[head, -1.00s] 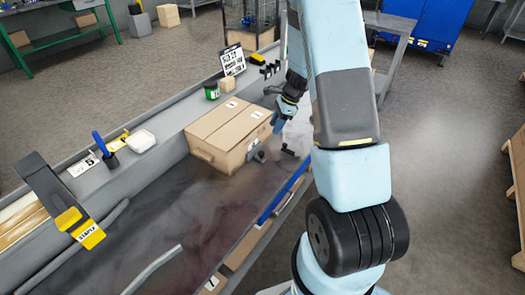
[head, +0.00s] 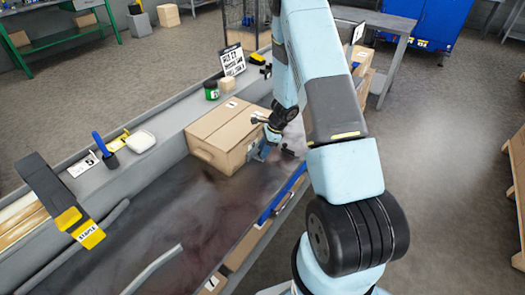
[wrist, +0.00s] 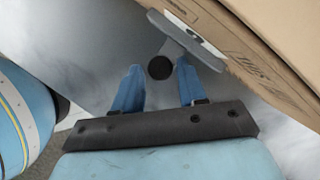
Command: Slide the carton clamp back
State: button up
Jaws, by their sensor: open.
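The closed brown carton (head: 222,132) sits on the bench, and its side fills the upper right of the wrist view (wrist: 285,45). The carton clamp (wrist: 188,40) is a grey plate lying along the carton's side, with a short rod ending in a dark round knob. My gripper (wrist: 158,76) is open, and its two blue fingers point at the clamp. The knob lies between the fingertips, with neither finger visibly closed on it. In the head view my gripper (head: 263,151) is low at the carton's right side and mostly hides the clamp.
A stapler-like tool (head: 68,205) stands at the left. A green tin (head: 211,91), a small wooden block (head: 227,84) and a sign (head: 232,61) stand on the ledge behind the carton. A blue rail (head: 282,194) runs along the bench's front edge. The dark bench surface left of the carton is mostly clear.

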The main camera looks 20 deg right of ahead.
jog(key=shift+a+f, duration=0.15)
jog(key=shift+f, duration=0.3)
grip_shut()
dwell(0.3)
